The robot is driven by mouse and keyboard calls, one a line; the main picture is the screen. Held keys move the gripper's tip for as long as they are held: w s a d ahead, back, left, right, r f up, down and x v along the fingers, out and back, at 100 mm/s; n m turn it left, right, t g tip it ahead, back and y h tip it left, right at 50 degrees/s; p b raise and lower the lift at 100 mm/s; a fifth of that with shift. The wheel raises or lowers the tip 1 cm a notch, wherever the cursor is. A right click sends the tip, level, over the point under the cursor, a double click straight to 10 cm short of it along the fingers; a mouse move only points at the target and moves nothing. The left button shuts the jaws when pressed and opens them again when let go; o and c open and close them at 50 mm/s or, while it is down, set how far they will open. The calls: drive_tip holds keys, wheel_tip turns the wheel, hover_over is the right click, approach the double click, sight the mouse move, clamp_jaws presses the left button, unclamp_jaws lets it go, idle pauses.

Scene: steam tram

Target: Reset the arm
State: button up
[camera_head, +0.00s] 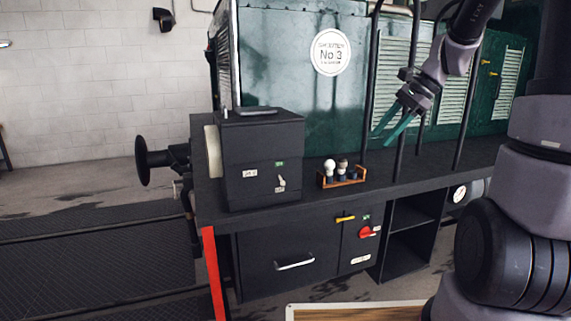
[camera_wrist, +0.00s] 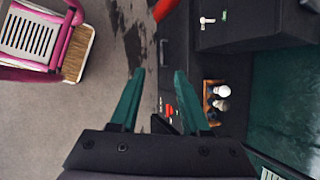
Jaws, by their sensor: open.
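My gripper (camera_head: 392,124) hangs at the end of my arm above the tram's black deck, in front of the green tram body (camera_head: 290,80). Its two teal fingers are apart with nothing between them. In the wrist view my gripper (camera_wrist: 158,95) is open too, with the floor and the tram's dark front edge beyond it. My arm reaches in from the upper right of the head view.
A small wooden rack (camera_head: 343,180) with several knobs stands on the deck (camera_head: 420,165) beside a black box (camera_head: 262,160). Upright dark rails rise near my gripper. A drawer (camera_head: 290,250) and a red knob (camera_head: 366,232) are below. A pink-framed object (camera_wrist: 45,40) stands on the floor.

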drive_tip(key=s+r+n+t+h, duration=0.2)
drive_tip(key=s+r+n, duration=0.2)
drive_tip(key=s, duration=0.4)
drive_tip(key=s+a+r+n+t+h, duration=0.1)
drive_tip(key=s+r+n+t+h, duration=0.1)
drive_tip(key=s+r+n, duration=0.3)
drive_tip(key=s+n+t, duration=0.1)
drive_tip(key=s, duration=0.3)
drive_tip(key=shift+s, duration=0.1)
